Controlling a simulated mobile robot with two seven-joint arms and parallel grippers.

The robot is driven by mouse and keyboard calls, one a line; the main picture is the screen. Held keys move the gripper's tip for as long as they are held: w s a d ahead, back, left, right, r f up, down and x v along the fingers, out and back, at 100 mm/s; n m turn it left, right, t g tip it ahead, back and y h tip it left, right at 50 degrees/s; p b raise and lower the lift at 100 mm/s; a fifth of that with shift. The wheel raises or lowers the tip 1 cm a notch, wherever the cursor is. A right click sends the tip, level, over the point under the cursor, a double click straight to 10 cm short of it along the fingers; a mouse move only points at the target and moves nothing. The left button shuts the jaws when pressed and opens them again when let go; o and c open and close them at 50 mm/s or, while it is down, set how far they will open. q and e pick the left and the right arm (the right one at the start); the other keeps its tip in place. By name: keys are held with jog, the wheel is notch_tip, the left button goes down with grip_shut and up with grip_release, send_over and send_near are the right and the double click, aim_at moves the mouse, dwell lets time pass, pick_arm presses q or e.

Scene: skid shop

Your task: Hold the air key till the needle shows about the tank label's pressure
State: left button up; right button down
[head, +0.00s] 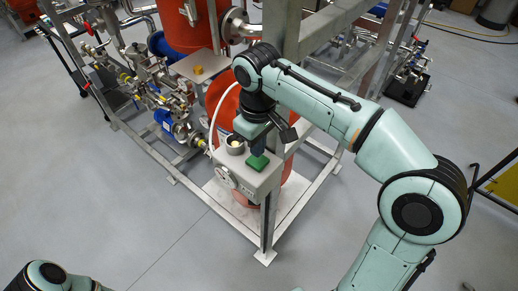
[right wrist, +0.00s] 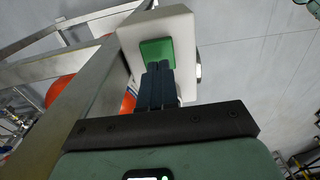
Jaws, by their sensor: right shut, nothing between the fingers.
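A grey box (head: 247,178) is fixed to the steel frame, with a green square key (head: 258,162) on its top. In the right wrist view the green key (right wrist: 157,50) sits on the pale box face (right wrist: 182,30). My right gripper (head: 258,149) is shut and empty, its dark blue fingertips (right wrist: 158,70) at the key's edge; I cannot tell whether they press it. A round fitting with a pale face (head: 235,144) stands beside the key; no needle is readable. My left gripper is out of view.
A steel post (head: 268,218) and frame rails (head: 300,205) stand close to the box. Valves and pipes (head: 165,95) crowd the left, with a larger orange vessel (head: 190,25) above. The grey floor (head: 110,215) in front is clear.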

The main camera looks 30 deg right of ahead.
aim_at(256, 161)
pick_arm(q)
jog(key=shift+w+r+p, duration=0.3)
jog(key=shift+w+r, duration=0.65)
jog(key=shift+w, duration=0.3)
pick_arm(e)
notch_tip(256, 161, up, 10)
jog(key=shift+a+r, duration=0.15)
jog(key=shift+r, duration=0.05)
jog(key=shift+w, duration=0.15)
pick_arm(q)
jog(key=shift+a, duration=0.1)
